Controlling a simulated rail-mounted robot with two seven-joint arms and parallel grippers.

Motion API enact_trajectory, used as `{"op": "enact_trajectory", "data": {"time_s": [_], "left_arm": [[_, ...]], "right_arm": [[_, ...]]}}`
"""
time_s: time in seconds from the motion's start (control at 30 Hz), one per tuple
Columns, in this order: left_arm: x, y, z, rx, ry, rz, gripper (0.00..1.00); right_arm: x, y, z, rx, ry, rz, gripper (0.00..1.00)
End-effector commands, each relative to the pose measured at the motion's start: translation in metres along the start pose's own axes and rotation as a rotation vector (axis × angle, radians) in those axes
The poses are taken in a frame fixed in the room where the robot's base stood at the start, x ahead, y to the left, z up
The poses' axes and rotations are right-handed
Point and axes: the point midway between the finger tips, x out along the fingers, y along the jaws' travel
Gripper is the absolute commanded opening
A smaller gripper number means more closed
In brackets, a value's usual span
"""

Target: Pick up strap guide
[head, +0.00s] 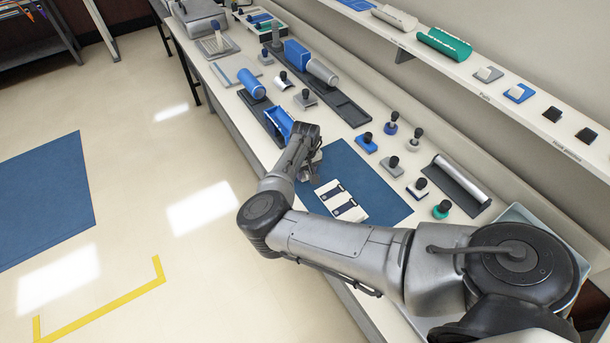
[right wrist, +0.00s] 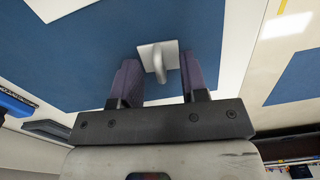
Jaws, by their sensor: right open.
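In the right wrist view a small pale grey plate with a raised loop, which looks like the strap guide (right wrist: 150,54), lies over the blue mat. My right gripper (right wrist: 168,66) is open, with one dark finger on each side of this piece. A gap shows between the piece and each finger. In the head view my right gripper (head: 310,174) is low at the mat's left edge, and the piece cannot be told apart from it there. My left gripper is not in view.
The blue mat (head: 385,195) carries a white panel with black strips (head: 342,200) close to my right gripper. A blue open holder (head: 279,122) stands just behind the gripper. Several knobbed tools (head: 392,164) stand to the right, below a wall shelf (head: 455,72).

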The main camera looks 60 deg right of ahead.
Motion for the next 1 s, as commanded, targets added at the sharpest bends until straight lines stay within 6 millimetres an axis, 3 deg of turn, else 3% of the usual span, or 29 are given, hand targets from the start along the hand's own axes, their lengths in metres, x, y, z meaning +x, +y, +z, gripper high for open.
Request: {"op": "enact_trajectory", "data": {"time_s": [0.17,0.57,1.0], "left_arm": [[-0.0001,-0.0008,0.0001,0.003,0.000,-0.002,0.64],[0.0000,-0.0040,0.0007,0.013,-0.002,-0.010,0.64],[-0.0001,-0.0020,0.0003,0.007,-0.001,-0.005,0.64]], "right_arm": [[-0.0001,0.0001,0.0000,0.000,0.000,0.000,0.39],[-0.0002,0.0001,0.0000,0.000,0.000,0.000,0.01],[-0.0004,0.0000,0.0000,0.000,0.000,0.000,0.00]]}}
